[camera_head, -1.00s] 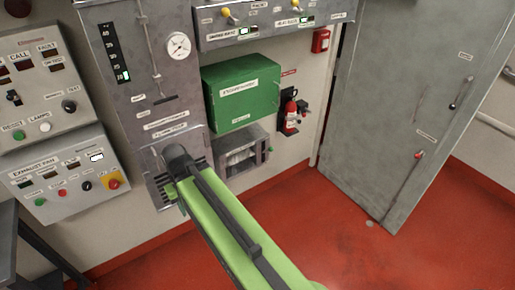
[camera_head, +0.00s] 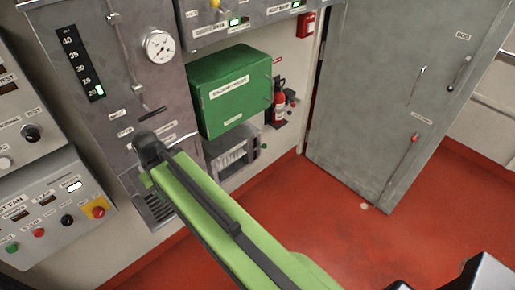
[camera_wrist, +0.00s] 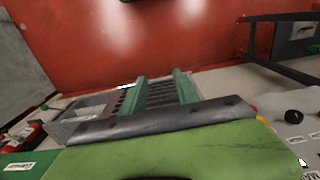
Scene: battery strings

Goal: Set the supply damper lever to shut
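The grey damper panel (camera_head: 95,35) stands at the left in the head view. It carries a vertical rod (camera_head: 126,55) and a short dark bar (camera_head: 152,113) with small labels beside it. I cannot read which part is the supply damper lever. My green arm reaches to the panel's lower part, and its dark wrist covers some of it. The fingertips are hidden in the head view. In the wrist view my gripper (camera_wrist: 160,88) shows two green fingers apart, with nothing seen between them but the dark louvred grille (camera_wrist: 160,97) behind.
A green box (camera_head: 232,100) and a grey open-fronted box (camera_head: 230,157) are right of the arm. An extinguisher (camera_head: 279,100) hangs beyond them. A grey door (camera_head: 385,110) stands at the right. The fan control box (camera_head: 60,205) is at left. The red floor (camera_head: 330,220) is clear.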

